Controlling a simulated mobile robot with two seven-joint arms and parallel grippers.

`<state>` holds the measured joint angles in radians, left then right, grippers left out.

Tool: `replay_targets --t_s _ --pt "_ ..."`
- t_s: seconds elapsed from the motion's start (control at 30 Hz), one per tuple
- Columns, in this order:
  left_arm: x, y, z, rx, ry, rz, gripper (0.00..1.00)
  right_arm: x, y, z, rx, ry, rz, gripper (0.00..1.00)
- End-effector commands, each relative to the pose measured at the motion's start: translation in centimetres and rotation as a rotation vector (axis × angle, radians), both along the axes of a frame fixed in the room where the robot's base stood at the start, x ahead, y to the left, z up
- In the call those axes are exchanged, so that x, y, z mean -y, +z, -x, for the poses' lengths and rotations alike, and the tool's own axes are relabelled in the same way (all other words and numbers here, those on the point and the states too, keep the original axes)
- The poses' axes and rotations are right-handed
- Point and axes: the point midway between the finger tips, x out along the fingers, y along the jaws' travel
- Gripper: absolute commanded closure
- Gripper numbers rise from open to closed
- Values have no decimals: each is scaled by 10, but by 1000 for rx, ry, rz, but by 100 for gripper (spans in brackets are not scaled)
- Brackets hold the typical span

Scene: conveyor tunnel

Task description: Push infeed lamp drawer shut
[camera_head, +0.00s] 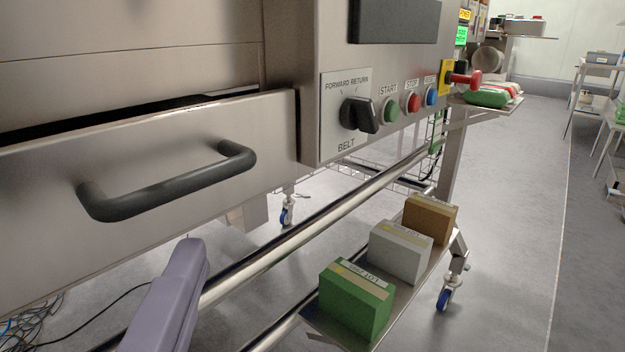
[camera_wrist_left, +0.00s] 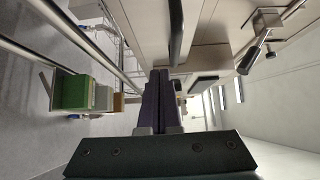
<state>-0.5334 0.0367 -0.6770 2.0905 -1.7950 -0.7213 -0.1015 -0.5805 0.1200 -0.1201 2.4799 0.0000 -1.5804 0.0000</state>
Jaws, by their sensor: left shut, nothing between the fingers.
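The infeed lamp drawer (camera_head: 60,190) fills the left of the head view. It stands part open, with a dark gap (camera_head: 110,115) behind the top edge of its steel front. Its black bar handle (camera_head: 165,185) runs across the front. My left gripper (camera_head: 192,248) is purple-grey, shut and empty, below and in front of the handle and apart from it. In the left wrist view its fingers (camera_wrist_left: 158,80) lie together, pointing along the machine side. My right gripper is not in view.
Steel rails (camera_head: 300,240) run below. Green (camera_head: 355,300), white (camera_head: 400,252) and brown boxes (camera_head: 430,218) sit on a low shelf. The aisle at right is clear.

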Motion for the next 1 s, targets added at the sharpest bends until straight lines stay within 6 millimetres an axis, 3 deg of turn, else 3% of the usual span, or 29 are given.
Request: replay_targets --t_s 0.2,0.3,0.5,1.0 --pt "-6 3 -48 4 2 1 100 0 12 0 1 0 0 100" --pt "-16 3 -62 1 2 -2 100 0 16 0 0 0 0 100" --pt "-34 1 -75 0 1 -1 100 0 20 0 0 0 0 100" --pt "-42 0 -81 0 2 -1 100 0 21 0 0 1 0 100"
